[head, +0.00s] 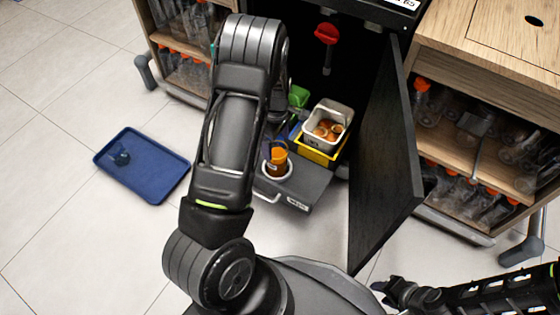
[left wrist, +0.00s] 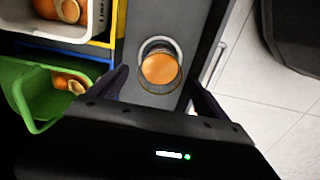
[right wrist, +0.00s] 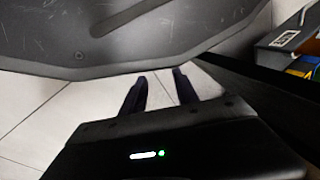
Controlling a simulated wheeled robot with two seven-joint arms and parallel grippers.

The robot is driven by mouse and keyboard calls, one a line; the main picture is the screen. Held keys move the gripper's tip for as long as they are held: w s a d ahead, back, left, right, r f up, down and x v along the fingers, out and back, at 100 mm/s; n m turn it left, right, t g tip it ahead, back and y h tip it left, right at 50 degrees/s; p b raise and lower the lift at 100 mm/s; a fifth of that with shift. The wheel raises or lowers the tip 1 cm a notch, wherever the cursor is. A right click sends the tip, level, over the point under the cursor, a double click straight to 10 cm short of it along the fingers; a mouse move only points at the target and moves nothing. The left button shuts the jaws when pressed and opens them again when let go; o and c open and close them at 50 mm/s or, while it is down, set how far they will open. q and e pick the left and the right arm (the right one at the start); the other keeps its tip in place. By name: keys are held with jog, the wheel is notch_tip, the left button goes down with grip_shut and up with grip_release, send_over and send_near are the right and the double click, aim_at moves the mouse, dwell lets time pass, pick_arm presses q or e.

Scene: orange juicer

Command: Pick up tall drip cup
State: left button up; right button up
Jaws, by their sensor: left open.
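The tall drip cup (head: 277,158), clear with orange liquid, stands upright in a round white-rimmed holder on the grey pulled-out drawer (head: 300,191). In the left wrist view the cup (left wrist: 160,70) shows from above. My left gripper (left wrist: 158,82) is open, with one finger on each side of the cup; I cannot tell whether they touch it. In the head view my left arm hides most of that gripper. My right gripper (right wrist: 159,76) is open and empty, low at the front right, away from the cup.
A white bin with oranges (head: 328,115) sits in a yellow tray (head: 318,156) behind the cup, beside a green container (left wrist: 38,88). The open black cabinet door (head: 385,150) stands to the right. A blue tray (head: 150,180) lies on the floor at left.

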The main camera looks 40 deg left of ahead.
aim_at(277, 155)
pick_arm(q)
jog(key=shift+f+b, duration=0.3)
jog(key=shift+f, duration=0.85)
notch_tip(277, 155, down, 4)
jog(key=b, duration=0.3)
jog(key=shift+f, duration=0.65)
jog(key=shift+r, duration=0.1)
jog(key=shift+c, duration=0.2)
grip_shut()
jog(key=shift+r, duration=0.1)
notch_tip(277, 155, up, 10)
jog(key=p, duration=0.4)
